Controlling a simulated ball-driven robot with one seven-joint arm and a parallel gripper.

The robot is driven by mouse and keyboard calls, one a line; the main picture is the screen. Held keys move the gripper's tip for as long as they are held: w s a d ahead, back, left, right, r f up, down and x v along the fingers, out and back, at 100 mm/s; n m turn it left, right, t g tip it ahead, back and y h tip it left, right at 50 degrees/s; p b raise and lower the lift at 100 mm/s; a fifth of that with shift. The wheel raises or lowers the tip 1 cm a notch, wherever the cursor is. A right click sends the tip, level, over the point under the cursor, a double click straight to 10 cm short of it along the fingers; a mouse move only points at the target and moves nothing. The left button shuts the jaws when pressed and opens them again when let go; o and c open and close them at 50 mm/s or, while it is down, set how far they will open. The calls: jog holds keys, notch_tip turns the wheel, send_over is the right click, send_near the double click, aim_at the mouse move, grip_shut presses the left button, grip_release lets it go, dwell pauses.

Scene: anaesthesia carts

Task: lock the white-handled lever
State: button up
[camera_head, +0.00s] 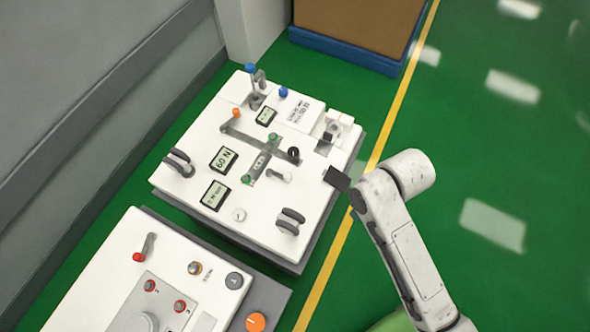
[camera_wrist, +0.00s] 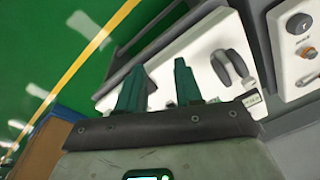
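The white-handled lever (camera_head: 285,177) appears to be the short lever with a pale knob near the right middle of the far cart's white top (camera_head: 215,128). It is small here, and I cannot tell its lock state. I cannot make it out in the wrist view. My gripper (camera_head: 332,158) hangs near that cart's right edge, to the right of the lever and apart from it. In the wrist view, the two teal fingers of my gripper (camera_wrist: 158,85) stand apart with nothing between them.
The same top carries blue (camera_head: 283,92), orange (camera_head: 236,113) and green (camera_head: 272,137) knobs, a black knob (camera_head: 293,153) and grey handles (camera_head: 290,221). A second cart (camera_head: 100,275) stands at the lower left. Green floor is free on the right. A blue-based box (camera_head: 350,48) stands behind.

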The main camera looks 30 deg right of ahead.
jog(key=w+f+y+b, duration=0.1)
jog(key=w, duration=0.2)
jog(key=w+d+f+n+y+b, duration=0.1)
jog(key=w+f, duration=0.1)
jog(key=w, duration=0.2)
jog(key=w+d+f, duration=0.1)
jog(key=w+f, duration=0.1)
jog(key=w, duration=0.2)
jog(key=shift+d+n+t+y+b, duration=0.15)
jog(key=shift+n+t+y+b, duration=0.15)
jog(key=shift+n+y+b, duration=0.1)
jog(key=c, duration=0.6)
jog(key=w+d+y, duration=0.1)
jog(key=w, duration=0.2)
jog(key=w+d+n+y+b, duration=0.1)
jog(key=w, duration=0.2)
jog(key=w+d+n+t+b, duration=0.1)
jog(key=w, duration=0.2)
jog(key=shift+d+r+y, duration=0.2)
jog(key=shift+r+y, duration=0.1)
jog(key=shift+y, duration=0.1)
grip_shut()
jog(key=shift+w+d+r, duration=0.15)
jog(key=shift+w+r, duration=0.05)
jog(key=shift+w, duration=0.2)
